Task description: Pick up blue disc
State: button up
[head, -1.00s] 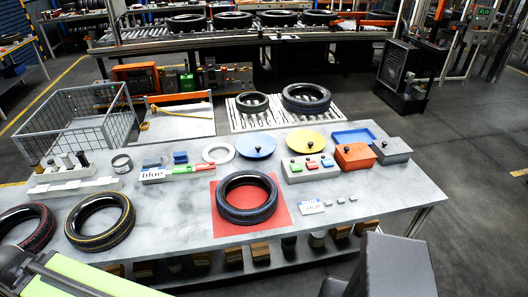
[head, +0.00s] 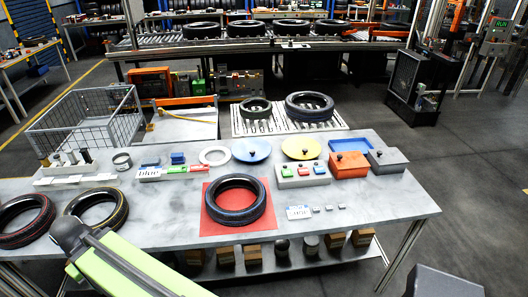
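The blue disc (head: 241,147) lies flat on the grey table, towards its back edge, with a small black knob at its middle. It sits between a white ring (head: 206,157) on its left and a yellow disc (head: 290,145) on its right. Nothing covers it. A green and dark arm link of mine crosses the lower left of the view, apart from the disc. I cannot make out my gripper's fingers in this view.
A tyre (head: 212,207) lies on a red mat (head: 210,228) in front of the disc. Two tyres lie at the left. A white box with coloured buttons (head: 302,181), an orange box (head: 348,173) and a grey box (head: 388,168) stand on the right.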

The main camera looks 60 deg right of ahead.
aim_at(249, 150)
jog(key=z, duration=0.25)
jog(key=i, duration=1)
jog(key=u, duration=0.1)
